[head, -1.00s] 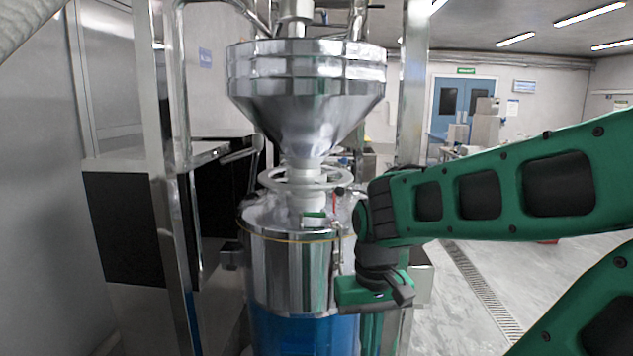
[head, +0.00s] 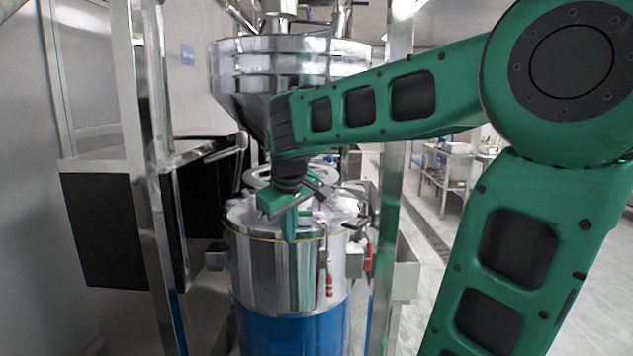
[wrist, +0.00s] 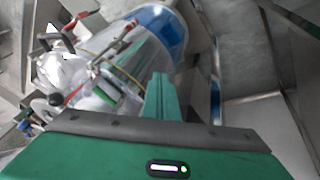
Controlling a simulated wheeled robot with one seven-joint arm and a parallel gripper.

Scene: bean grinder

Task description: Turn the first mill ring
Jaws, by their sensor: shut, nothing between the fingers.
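The mill ring (head: 259,176), a pale ring around the column below the steel hopper (head: 290,58), is mostly hidden behind my arm and gripper in the head view. My gripper (head: 290,224) points down in front of the mill's steel drum (head: 270,262), just below and in front of the ring. Its green fingers are together with nothing between them. In the wrist view, the fingers (wrist: 158,98) stand before the drum's side. A pale curved part, perhaps the ring, is at the left edge there. I see no clear contact with the ring.
A blue band (head: 290,325) forms the drum's lower part. Red-tipped handles (head: 329,285) and a steel post (head: 388,240) stand at its right. A dark-sided steel cabinet (head: 125,230) and another post are at the left.

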